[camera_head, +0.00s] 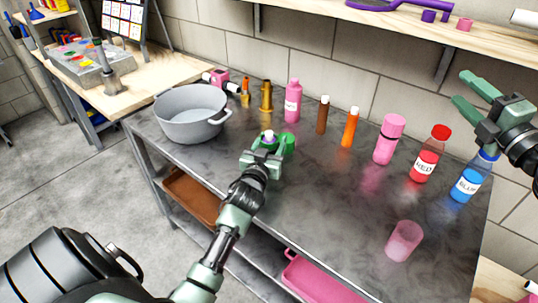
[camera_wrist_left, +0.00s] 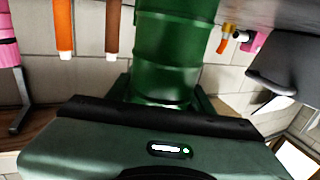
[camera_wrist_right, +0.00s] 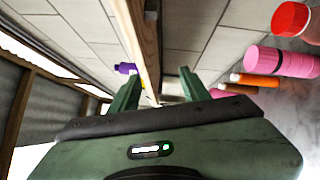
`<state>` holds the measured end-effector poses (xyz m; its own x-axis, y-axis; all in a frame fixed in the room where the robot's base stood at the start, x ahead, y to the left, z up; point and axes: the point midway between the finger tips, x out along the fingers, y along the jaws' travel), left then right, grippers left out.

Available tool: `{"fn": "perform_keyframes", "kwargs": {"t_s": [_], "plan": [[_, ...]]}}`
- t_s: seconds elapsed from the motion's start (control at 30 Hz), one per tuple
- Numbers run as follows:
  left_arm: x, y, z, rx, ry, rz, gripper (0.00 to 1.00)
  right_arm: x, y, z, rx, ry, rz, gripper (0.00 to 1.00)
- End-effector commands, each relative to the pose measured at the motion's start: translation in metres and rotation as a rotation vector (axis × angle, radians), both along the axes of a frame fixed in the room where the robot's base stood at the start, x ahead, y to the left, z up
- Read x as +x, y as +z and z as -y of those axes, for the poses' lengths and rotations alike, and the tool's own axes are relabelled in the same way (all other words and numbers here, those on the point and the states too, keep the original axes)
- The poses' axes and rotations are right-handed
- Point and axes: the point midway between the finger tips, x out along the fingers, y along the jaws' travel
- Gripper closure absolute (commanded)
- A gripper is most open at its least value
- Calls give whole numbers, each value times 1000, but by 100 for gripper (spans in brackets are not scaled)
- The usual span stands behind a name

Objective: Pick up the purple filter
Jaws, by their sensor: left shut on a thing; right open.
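A short purple cylinder, likely the purple filter (camera_head: 429,16), sits on the wooden wall shelf, with a long purple utensil-like thing (camera_head: 400,5) beside it. A purple thing also shows in the right wrist view (camera_wrist_right: 125,68), beyond the fingers and near one of them; I cannot tell which it is. My right gripper (camera_head: 466,92) is open and empty, below the shelf at the right. My left gripper (camera_head: 266,153) is shut on a green cylinder (camera_wrist_left: 170,50) over the metal table.
The metal table (camera_head: 310,200) holds a grey pot (camera_head: 190,110), several bottles including a red one (camera_head: 426,160) and a blue one (camera_head: 468,180), and a pink cup (camera_head: 404,240). A small pink cylinder (camera_head: 464,24) stands on the shelf (camera_head: 500,45). The table's front middle is clear.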

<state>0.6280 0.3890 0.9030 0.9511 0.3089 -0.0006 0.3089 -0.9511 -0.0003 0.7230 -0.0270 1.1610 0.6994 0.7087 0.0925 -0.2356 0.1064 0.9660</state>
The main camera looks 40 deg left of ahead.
Motion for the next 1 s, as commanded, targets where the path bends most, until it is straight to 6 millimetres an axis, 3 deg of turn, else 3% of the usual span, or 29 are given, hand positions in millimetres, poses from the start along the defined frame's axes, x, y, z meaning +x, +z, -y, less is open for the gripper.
{"fn": "perform_keyframes", "kwargs": {"t_s": [0.03,0.1,0.2,0.3,0.4,0.6,1.0], "plan": [[0,0,0,0,0,0,95,-13,-12,-48,-116,69,70,53],[0,0,0,0,0,0,95,-35,-34,-104,-286,161,186,53],[0,0,0,0,0,0,95,-69,-66,-171,-522,292,378,53],[0,0,0,0,0,-1,95,-102,-96,-220,-721,410,572,53],[0,0,0,0,0,-1,95,-126,-122,-250,-873,503,739,53],[0,-1,0,0,0,-1,95,-150,-150,-275,-1026,603,927,53],[0,0,0,0,0,-1,95,-140,-175,-327,-1041,613,947,53]]}}
